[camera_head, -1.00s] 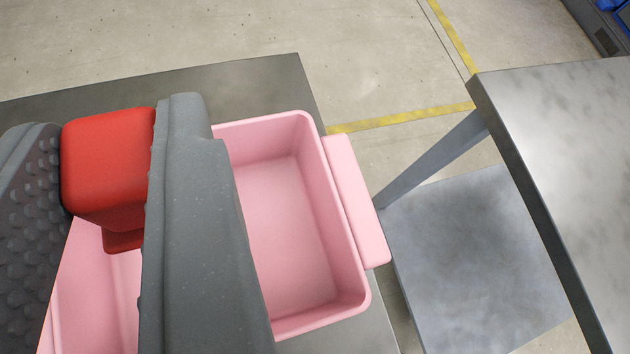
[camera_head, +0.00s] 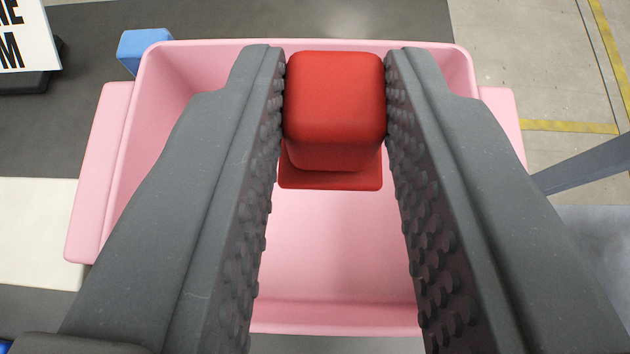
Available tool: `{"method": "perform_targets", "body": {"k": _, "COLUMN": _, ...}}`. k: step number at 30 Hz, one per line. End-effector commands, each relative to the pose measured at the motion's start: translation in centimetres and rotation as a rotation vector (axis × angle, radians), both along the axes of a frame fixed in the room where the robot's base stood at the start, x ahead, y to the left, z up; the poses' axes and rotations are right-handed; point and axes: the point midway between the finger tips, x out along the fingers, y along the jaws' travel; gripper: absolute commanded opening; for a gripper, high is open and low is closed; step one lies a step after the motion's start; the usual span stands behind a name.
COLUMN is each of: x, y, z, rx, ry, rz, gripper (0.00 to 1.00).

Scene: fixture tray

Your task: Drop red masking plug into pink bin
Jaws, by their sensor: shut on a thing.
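The red masking plug (camera_head: 334,105) is a rounded red block with a wider flange at its lower end. My gripper (camera_head: 335,85) is shut on it, one dark textured finger pressed on each side. The pink bin (camera_head: 128,150) is an open rectangular tub with a ledge at each side. The plug is over the bin's opening, nearer its far wall in the picture. Bare bin floor shows between the fingers. The fingers hide parts of the bin's left and right insides. The height of the plug above the floor is hard to tell.
A blue block (camera_head: 142,48) stands just behind the bin's far left corner. A sign with black letters (camera_head: 25,40) on a dark base is at the top left. A pale flat panel (camera_head: 38,230) lies left of the bin. The table's right edge is close to the bin.

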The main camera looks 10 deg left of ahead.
Motion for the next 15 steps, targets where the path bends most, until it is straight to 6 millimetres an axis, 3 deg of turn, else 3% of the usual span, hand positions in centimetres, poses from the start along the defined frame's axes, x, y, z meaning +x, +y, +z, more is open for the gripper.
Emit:
{"method": "perform_targets", "body": {"k": 5, "x": 0.01, "y": 0.03, "z": 0.08, "rx": 0.000, "ry": 0.000, "rz": 0.000, "gripper": 0.01}}
{"method": "perform_targets", "body": {"k": 6, "x": 0.01, "y": 0.03, "z": 0.08, "rx": 0.000, "ry": 0.000, "rz": 0.000, "gripper": 0.26}}
{"method": "perform_targets", "body": {"k": 9, "x": 0.01, "y": 0.05, "z": 0.06, "rx": -0.001, "ry": 0.000, "rz": 0.000, "gripper": 0.48}}
{"method": "perform_targets", "body": {"k": 15, "x": 0.01, "y": 0.07, "z": 0.04, "rx": 0.000, "ry": 0.001, "rz": 0.001, "gripper": 0.48}}
